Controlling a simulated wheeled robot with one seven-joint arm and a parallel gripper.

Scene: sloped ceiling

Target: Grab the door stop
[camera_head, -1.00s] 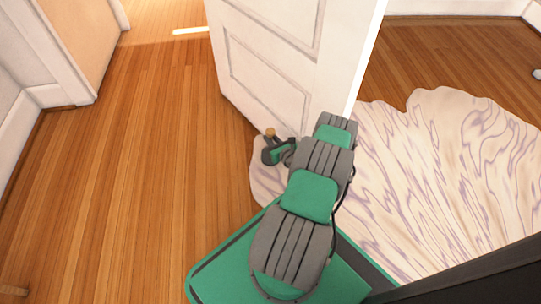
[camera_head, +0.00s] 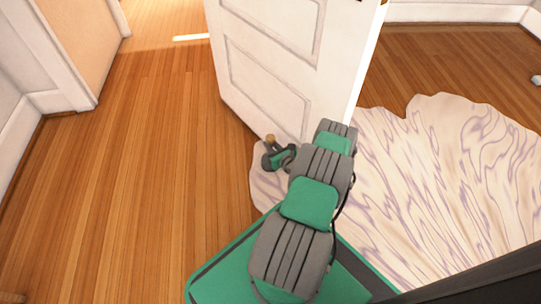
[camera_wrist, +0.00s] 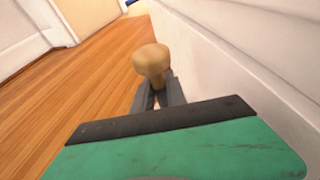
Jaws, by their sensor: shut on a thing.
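The door stop (camera_wrist: 152,62) is a small tan, wooden-looking knob in the wrist view. It sits between the two grey fingers of my gripper (camera_wrist: 158,95), which is shut on it. In the head view the door stop (camera_head: 270,139) shows as a small tan tip at the end of my gripper (camera_head: 271,153), close to the lower part of the white door. Its lower part is hidden by the fingers. I cannot tell from these views whether it touches the floor or the door.
The white panelled door (camera_head: 262,80) stands open just beyond my gripper and runs along the right of the wrist view. A pale wavy-patterned rug (camera_head: 455,165) lies to the right. The wooden floor (camera_head: 150,170) at left is clear. White wall trim (camera_head: 55,60) is at far left.

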